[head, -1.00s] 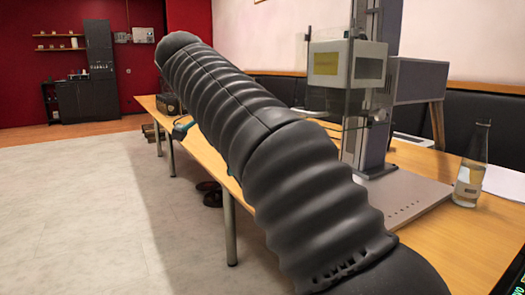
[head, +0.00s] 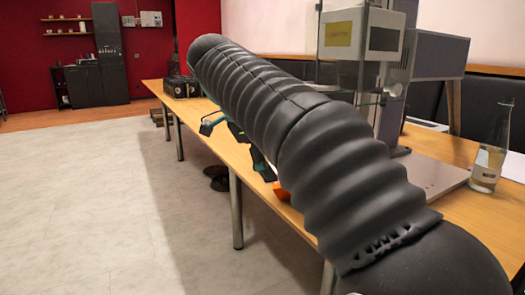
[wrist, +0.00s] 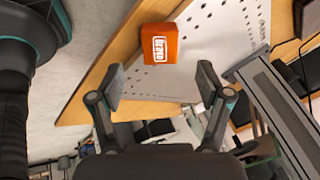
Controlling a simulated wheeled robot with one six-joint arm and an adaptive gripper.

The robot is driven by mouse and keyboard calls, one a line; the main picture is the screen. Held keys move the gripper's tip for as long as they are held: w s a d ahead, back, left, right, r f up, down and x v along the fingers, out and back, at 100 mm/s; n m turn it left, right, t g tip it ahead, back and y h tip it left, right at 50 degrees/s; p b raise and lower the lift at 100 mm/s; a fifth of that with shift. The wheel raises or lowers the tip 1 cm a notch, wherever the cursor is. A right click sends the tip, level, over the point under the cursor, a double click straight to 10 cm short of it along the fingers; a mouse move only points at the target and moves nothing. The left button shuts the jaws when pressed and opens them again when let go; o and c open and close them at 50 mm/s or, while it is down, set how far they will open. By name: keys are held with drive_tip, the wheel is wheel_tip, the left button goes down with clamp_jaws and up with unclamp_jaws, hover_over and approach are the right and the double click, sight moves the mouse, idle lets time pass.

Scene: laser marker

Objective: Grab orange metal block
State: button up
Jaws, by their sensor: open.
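The orange metal block (wrist: 160,46) shows in the wrist view, near the top centre, with white lettering on its face. It sits near the edge of the light perforated plate of the laser marker and the wooden table. My gripper (wrist: 160,82) is open and empty, its two fingers pointing toward the block, which lies a little beyond and between the fingertips. In the head view a small orange patch of the block (head: 281,192) shows beside my arm; most of it is hidden. The gripper in the head view is mostly hidden behind my arm.
The laser marker (head: 375,40) stands on the table (head: 455,212) behind my arm. A glass bottle (head: 490,150) stands at the right. A dark box (head: 181,86) is at the table's far end. Open floor (head: 90,200) lies to the left.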

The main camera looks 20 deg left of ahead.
sight(284, 209)
drive_tip(key=b+x, duration=0.2)
drive_tip(key=x, duration=0.5)
drive_tip(key=shift+w+d+f, duration=0.1)
drive_tip(key=shift+d+f, duration=0.1)
drive_tip(key=shift+f, duration=0.15)
drive_tip(key=c, duration=1.4)
drive_tip(key=shift+s+d+b, duration=0.15)
drive_tip(key=shift+s+b, duration=0.1)
drive_tip(key=shift+s, duration=0.65)
drive_tip(key=shift+s+d+b, duration=0.15)
drive_tip(key=shift+s+b, duration=0.1)
drive_tip(key=shift+s, duration=0.65)
drive_tip(key=o, duration=1.4)
drive_tip(key=shift+r, duration=0.1)
drive_tip(key=v, duration=0.7)
drive_tip(key=shift+a, duration=0.15)
